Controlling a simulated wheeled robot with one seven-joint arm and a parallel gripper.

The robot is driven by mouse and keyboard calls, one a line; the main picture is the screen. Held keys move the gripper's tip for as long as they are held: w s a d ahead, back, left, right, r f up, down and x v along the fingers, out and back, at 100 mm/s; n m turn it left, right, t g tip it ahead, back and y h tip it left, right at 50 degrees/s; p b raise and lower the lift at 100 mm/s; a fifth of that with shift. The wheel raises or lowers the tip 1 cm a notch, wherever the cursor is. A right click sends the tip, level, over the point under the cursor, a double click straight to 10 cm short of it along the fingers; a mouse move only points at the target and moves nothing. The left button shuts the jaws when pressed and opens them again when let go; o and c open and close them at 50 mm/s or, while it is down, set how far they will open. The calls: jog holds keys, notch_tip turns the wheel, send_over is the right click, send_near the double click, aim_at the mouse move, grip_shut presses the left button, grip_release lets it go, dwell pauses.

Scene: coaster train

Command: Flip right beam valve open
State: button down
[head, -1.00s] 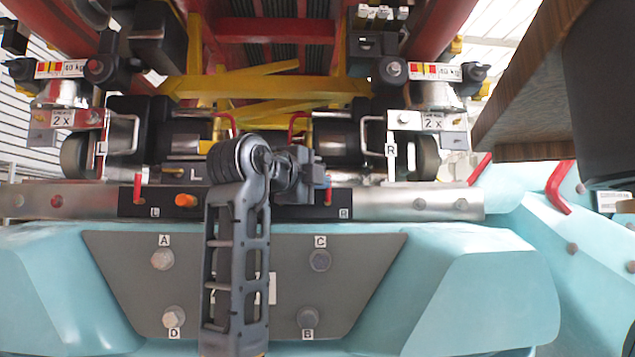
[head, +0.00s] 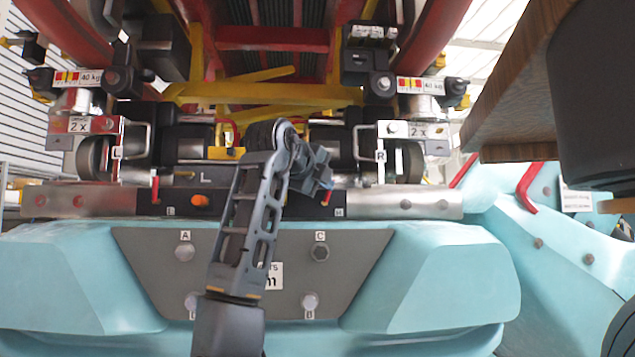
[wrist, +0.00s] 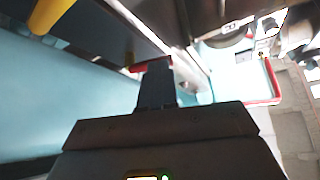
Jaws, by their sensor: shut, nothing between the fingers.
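The right beam valve is a small red lever (head: 327,197) near the R end of the dark panel on the front beam. In the head view it is partly hidden by my gripper (head: 325,181), which is right at it. In the wrist view a red lever (wrist: 150,65) shows just beyond the tip of my gripper (wrist: 157,78). The fingers are together and empty. I cannot tell whether they touch the lever. The left beam's red lever (head: 156,188) stands upright near the L label.
An orange knob (head: 200,200) sits on the beam (head: 400,203) left of my arm. Teal bodywork (head: 440,275) and a grey bolted plate (head: 340,245) lie below. A red handle (head: 528,190) and a wooden ledge (head: 510,110) are at right.

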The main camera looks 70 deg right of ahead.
jog(key=m, duration=0.1)
jog(key=s+m+t+y, duration=0.1)
jog(key=shift+s+d+m+y+p, duration=0.2)
jog(key=shift+d+m+y+p, duration=0.1)
jog(key=shift+p, duration=0.1)
jog(key=shift+s+d+f+m+t+y+p, duration=0.1)
jog(key=shift+s+m+t+y+p, duration=0.15)
jog(key=shift+m+t, duration=0.2)
jog(key=shift+s+d+m+t+y+p, duration=0.1)
jog(key=shift+s+m+t+y+p, duration=0.15)
jog(key=shift+m+t, duration=0.15)
jog(key=shift+s+d+f+m+t+y+p, duration=0.1)
jog(key=shift+s+f+m+t+y+p, duration=0.2)
jog(key=shift+m+t, duration=0.25)
jog(key=shift+s+d+f+m+t+y+p, duration=0.1)
jog(key=shift+s+m+t+y+p, duration=0.15)
jog(key=shift+m+t+p, duration=0.2)
jog(key=shift+d+f+t+y, duration=0.1)
jog(key=shift+f+t+y, duration=0.15)
jog(key=shift+f+t, duration=0.1)
jog(key=shift+w, duration=0.1)
jog(key=shift+w+a+f, duration=0.3)
jog(key=shift+w+f, duration=0.05)
jog(key=shift+w, duration=0.15)
